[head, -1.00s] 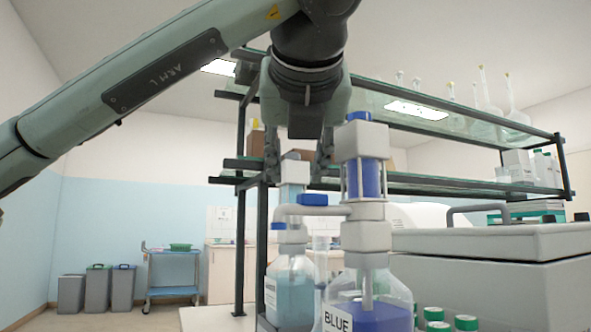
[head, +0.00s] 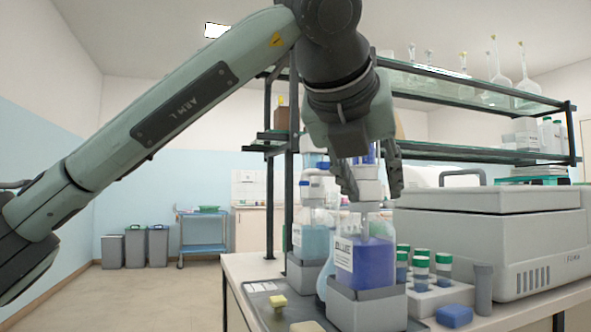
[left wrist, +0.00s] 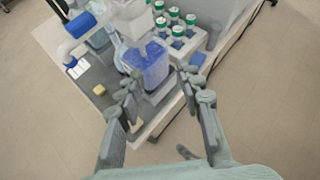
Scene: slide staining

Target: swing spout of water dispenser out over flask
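A dispenser with dark blue liquid, labelled BLUE (head: 372,262), stands in a grey rack; it also shows in the left wrist view (left wrist: 146,66). A dispenser with pale blue liquid (head: 313,240) stands behind it to the left. A white spout with a blue tip (head: 304,183) shows at their tops; it extends left in the left wrist view (left wrist: 68,48). My left gripper (head: 370,190) is open and empty, in front of the BLUE dispenser's head, which it partly hides; its fingers are spread in the left wrist view (left wrist: 163,92). My right gripper is out of view.
Several green-capped vials (head: 420,268) stand in a rack to the right, beside a blue block (head: 454,315). A large grey machine (head: 490,240) and glass shelves (head: 470,95) stand close by. A yellow block (head: 278,302) lies on the front tray.

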